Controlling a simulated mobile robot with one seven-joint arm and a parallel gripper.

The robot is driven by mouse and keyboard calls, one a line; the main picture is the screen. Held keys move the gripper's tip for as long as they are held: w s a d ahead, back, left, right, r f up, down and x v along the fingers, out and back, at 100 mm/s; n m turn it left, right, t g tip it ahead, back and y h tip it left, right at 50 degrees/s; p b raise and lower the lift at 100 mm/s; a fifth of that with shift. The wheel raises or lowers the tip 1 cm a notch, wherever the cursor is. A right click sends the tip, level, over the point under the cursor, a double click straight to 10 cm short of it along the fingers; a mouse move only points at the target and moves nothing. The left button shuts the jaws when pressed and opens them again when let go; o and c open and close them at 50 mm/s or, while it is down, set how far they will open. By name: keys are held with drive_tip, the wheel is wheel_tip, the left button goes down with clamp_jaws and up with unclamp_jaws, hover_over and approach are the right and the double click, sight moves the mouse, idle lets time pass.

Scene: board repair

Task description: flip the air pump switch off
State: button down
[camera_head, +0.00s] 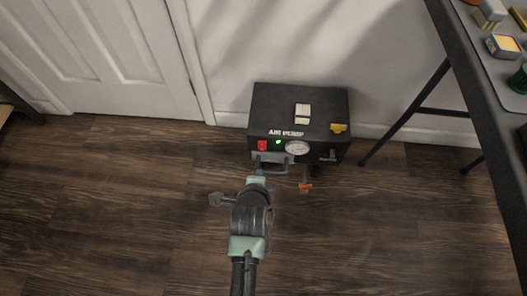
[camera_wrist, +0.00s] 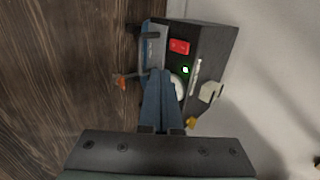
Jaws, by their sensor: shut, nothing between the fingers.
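The air pump (camera_head: 275,105) is a black box on the floor against the wall, with its labelled front facing me. Its red switch (camera_head: 262,146) is at the left of the front, beside a lit green light (camera_head: 278,142) and a round white gauge (camera_head: 297,148). My gripper (camera_head: 259,170) is shut and empty, just in front of the pump below the switch. In the wrist view, the red switch (camera_wrist: 179,47) lies beyond the closed fingertips (camera_wrist: 158,71), apart from them in the picture. The fingers partly cover the gauge there. I cannot tell which way the switch is tipped.
An orange-handled fitting (camera_head: 304,186) sticks out in front of the pump, right of my gripper. A table (camera_head: 462,62) with dark legs stands at the right, with small items on top. A white door (camera_head: 95,50) is at the left. The wooden floor (camera_head: 120,200) is clear on the left.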

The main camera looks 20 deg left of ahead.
drive_tip(key=b, duration=0.7)
approach(264, 151)
wheel_tip(264, 151, down, 4)
drive_tip(key=shift+w+a+b, duration=0.3)
drive_tip(key=shift+w+b, duration=0.3)
drive_tip(key=shift+w, duration=0.4)
drive_tip(key=shift+w+a+b, duration=0.3)
drive_tip(key=shift+w+b, duration=0.3)
drive_tip(key=shift+w, duration=0.35)
drive_tip(key=shift+f, duration=0.1)
